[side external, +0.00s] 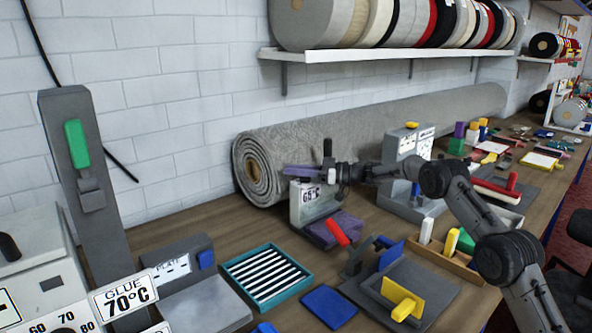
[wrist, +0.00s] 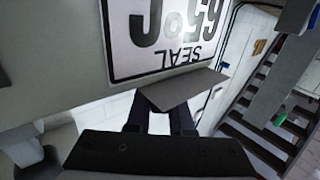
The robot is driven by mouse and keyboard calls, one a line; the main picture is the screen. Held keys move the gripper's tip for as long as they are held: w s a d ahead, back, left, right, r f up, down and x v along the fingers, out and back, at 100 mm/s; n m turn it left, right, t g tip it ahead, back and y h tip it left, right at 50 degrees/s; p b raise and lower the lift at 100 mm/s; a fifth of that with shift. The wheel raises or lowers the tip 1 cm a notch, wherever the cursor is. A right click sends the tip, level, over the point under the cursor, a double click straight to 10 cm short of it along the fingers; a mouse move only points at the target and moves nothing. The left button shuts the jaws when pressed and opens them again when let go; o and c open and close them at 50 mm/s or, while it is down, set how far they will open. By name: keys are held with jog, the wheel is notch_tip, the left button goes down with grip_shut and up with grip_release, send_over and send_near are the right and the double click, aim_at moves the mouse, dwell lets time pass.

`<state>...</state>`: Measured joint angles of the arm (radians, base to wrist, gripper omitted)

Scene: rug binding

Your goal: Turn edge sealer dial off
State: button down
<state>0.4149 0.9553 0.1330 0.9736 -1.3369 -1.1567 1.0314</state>
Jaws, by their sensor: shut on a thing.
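The edge sealer (side external: 308,202) is a light grey box with a 65°C label, standing on the bench in front of the rolled rug. Its SEAL 65°C label fills the upper wrist view, upside down (wrist: 168,38). My gripper (side external: 329,174) is at the sealer's upper right. In the wrist view its dark fingers (wrist: 160,112) are shut on a grey flat tab (wrist: 187,89) below the label, which appears to be the dial. The fingers and arm hide part of it, and its setting cannot be read.
A purple bar (side external: 309,172) is by the sealer's top, and a red-handled block (side external: 337,232) is at its foot. A teal slatted tray (side external: 265,276) and a wooden box with colored pieces (side external: 448,262) stand nearby. The rolled rug (side external: 380,135) lies behind.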

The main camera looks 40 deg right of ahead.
jog(key=shift+s+a+r+n+g+y, duration=0.1)
jog(key=shift+n+g+y, duration=0.5)
jog(key=shift+s+a+n+g+y, duration=0.1)
jog(key=shift+n+g+y, duration=0.5)
jog(key=shift+a+r+g+y, duration=0.1)
jog(key=shift+g+y, duration=0.2)
jog(key=shift+g, duration=0.1)
jog(key=c, duration=1.1)
grip_release()
jog(key=shift+s+d, duration=0.2)
jog(key=shift+d, duration=0.1)
jog(key=v, duration=1.3)
jog(key=shift+s, duration=0.1)
